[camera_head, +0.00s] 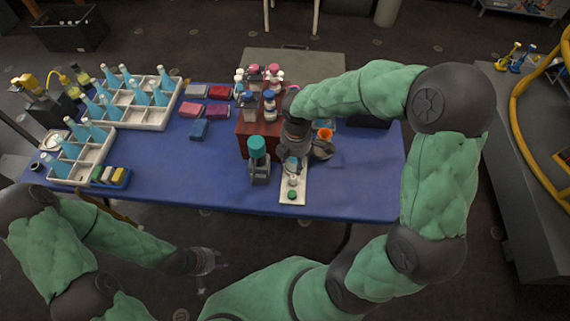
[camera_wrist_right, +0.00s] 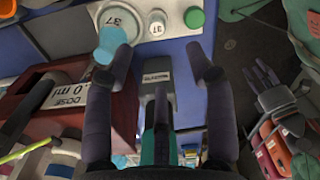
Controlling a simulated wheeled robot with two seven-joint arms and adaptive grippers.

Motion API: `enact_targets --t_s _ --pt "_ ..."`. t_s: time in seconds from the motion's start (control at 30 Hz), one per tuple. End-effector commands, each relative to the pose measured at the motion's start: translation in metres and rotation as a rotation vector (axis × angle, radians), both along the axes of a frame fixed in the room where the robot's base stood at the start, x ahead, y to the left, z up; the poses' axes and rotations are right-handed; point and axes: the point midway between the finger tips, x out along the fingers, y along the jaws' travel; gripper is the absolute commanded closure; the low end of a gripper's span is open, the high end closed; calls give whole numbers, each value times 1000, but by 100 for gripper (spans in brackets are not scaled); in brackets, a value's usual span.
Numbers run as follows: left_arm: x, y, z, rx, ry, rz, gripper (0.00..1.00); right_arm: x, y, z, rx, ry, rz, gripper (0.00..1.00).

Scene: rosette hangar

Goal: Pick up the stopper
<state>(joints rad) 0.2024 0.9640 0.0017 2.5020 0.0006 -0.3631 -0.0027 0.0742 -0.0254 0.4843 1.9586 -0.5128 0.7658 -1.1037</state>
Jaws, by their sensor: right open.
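A small white round piece marked 37 (camera_wrist_right: 157,21), probably the stopper, sits on a pale narrow tray (camera_head: 300,190). It also shows in the head view (camera_head: 292,181). A green round cap (camera_wrist_right: 194,17) sits beside it, near the tray's front end (camera_head: 292,195). A light blue vessel marked 37 (camera_wrist_right: 112,40) stands on the tray's other side, partly behind a finger. My right gripper (camera_wrist_right: 161,62) is open and empty, by the tray (camera_head: 293,160). My left gripper (camera_head: 207,262) hangs in front of the table; its finger gap is unclear.
A grey device with a teal top (camera_head: 258,150) stands just left of the tray. A red box (camera_head: 243,130) with bottles is behind it. An orange-topped item (camera_head: 325,135) is at right. White racks of blue bottles (camera_head: 150,115) fill the table's left. The front middle is clear.

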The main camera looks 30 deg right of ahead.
Motion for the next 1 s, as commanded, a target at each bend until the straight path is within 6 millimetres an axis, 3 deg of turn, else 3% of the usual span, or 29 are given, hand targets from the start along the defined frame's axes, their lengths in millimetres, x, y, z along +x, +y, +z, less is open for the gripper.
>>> enact_targets --t_s 0.17,0.43,0.73,1.0 --pt "-1 0 -3 -1 3 -1 60 -1 -1 -7 -3 1 5 45" --pt "-2 0 -20 -1 3 -1 60 -1 -1 -46 -2 3 4 45" --pt "-1 0 -29 0 2 -1 60 0 -1 -66 -2 0 3 45" --pt "-1 0 -51 -1 3 -1 60 -1 -1 -103 -2 2 5 45"
